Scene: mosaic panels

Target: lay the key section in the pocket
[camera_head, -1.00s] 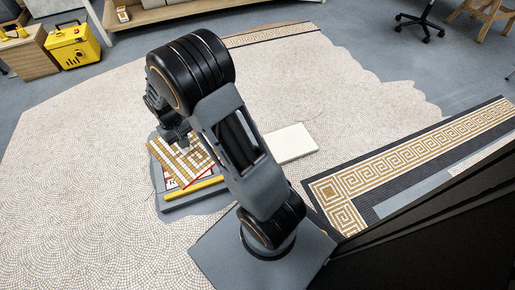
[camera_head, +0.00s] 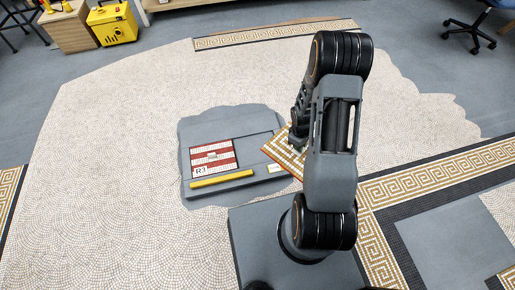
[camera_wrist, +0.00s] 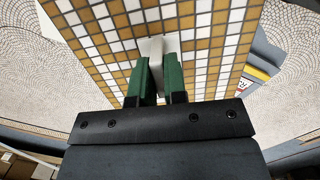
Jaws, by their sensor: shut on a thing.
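The key section is a panel of gold and white tiles. In the head view (camera_head: 282,153) it hangs tilted off the right end of the pocket, partly hidden by my arm. In the wrist view (camera_wrist: 205,35) it fills the top middle. My gripper (camera_wrist: 157,62) has its green fingers shut on a pale grip block (camera_wrist: 153,47) on the section. The pocket (camera_head: 252,147) is a grey recess in the mosaic floor. A red and white striped patch marked R3 (camera_head: 213,158) lies in it. A yellow bar (camera_head: 222,180) lies along its near edge.
Pale mosaic floor (camera_head: 120,150) lies open left of the pocket. A dark-bordered gold key band (camera_head: 440,172) runs at right, and another strip (camera_head: 275,33) lies at the back. A yellow case (camera_head: 112,23) stands far left.

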